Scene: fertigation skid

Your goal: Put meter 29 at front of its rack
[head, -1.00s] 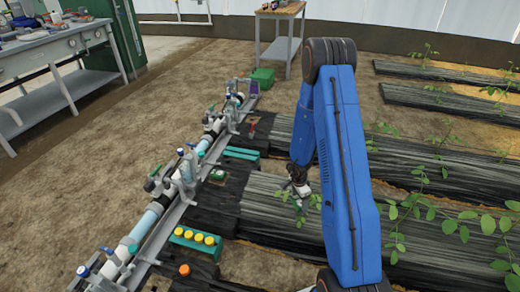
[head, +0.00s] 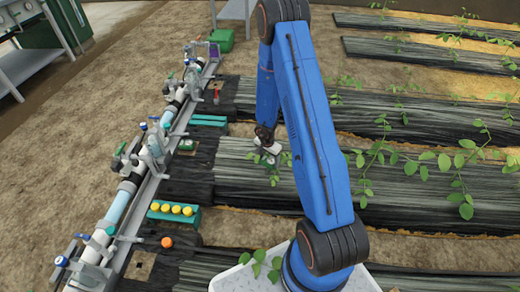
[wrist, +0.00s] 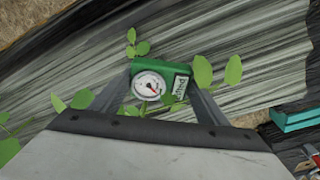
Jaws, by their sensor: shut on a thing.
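My gripper (head: 267,147) hangs low over the dark striped bed cover, with leaves close by. In the wrist view my gripper (wrist: 160,92) has its two fingers on either side of a green meter (wrist: 172,72) and is shut on it. The meter has a round white dial with a red needle and a pale label on its right; I cannot read a 29 on it. A teal rack (wrist: 295,118) shows at the right edge of the wrist view. In the head view, a small green-and-white thing (head: 186,146) sits on the black sheet between teal blocks.
A pipe manifold (head: 130,180) with valves runs along the left. A teal rack with yellow caps (head: 174,217) stands beside it, with an orange knob (head: 167,242) nearby. Another teal rack (head: 208,121) lies farther back. Leafy plants (head: 430,165) line the beds on the right.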

